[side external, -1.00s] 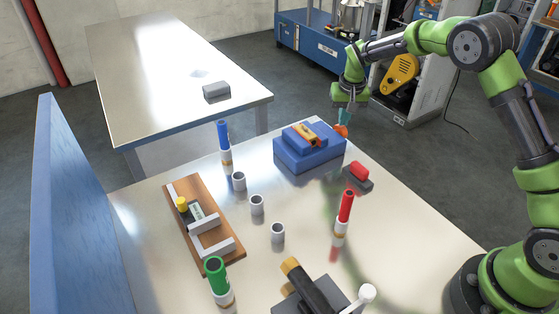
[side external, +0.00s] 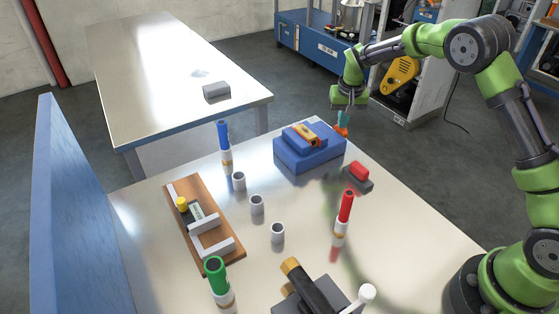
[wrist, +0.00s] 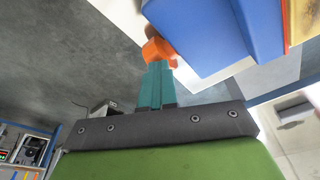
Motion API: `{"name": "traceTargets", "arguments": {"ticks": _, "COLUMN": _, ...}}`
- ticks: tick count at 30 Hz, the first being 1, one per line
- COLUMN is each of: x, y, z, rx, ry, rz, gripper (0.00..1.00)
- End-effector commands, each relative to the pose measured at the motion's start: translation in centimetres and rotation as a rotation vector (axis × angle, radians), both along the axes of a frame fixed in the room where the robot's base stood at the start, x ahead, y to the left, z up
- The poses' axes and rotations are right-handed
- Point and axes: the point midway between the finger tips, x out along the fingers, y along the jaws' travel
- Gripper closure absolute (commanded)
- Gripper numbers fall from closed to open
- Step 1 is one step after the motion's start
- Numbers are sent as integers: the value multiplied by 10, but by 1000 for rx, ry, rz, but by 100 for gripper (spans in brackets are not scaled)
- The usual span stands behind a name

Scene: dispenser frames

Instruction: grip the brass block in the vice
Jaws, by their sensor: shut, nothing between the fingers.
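The blue vice (side external: 308,157) stands at the far edge of the table; its body also shows in the wrist view (wrist: 218,32). The brass-coloured block (side external: 304,134) lies between the vice's raised blue parts; I cannot tell how tightly it sits. An orange handle (side external: 340,131) is on the vice's far right side and shows in the wrist view (wrist: 157,50). My gripper (side external: 343,118), with teal fingers (wrist: 157,72), is shut and empty. Its tips are right at the orange handle, touching it or very close.
A red button on a dark base (side external: 358,176) is right of the vice. A red marker (side external: 344,214) and a blue marker (side external: 224,144) stand upright. Grey cups (side external: 257,205) and a wooden board (side external: 188,222) are nearer. A dark lever device (side external: 312,290) is in front.

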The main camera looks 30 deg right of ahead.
Motion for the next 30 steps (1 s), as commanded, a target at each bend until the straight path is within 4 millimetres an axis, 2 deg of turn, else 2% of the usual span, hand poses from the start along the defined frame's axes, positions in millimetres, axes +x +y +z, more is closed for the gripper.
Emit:
{"name": "traceTargets", "arguments": {"ticks": 1, "x": -1, "y": -1, "z": -5, "rx": -3, "ry": 7, "rz": 1, "gripper": 100}}
{"name": "traceTargets", "arguments": {"ticks": 6, "x": -1, "y": -2, "z": -5, "rx": -3, "ry": 9, "rz": 1, "gripper": 100}}
{"name": "traceTargets", "arguments": {"ticks": 17, "x": -1, "y": -1, "z": 13, "rx": -3, "ry": 5, "rz": 1, "gripper": 100}}
{"name": "traceTargets", "arguments": {"ticks": 30, "x": -2, "y": -1, "z": 14, "rx": -2, "ry": 3, "rz": 0, "gripper": 100}}
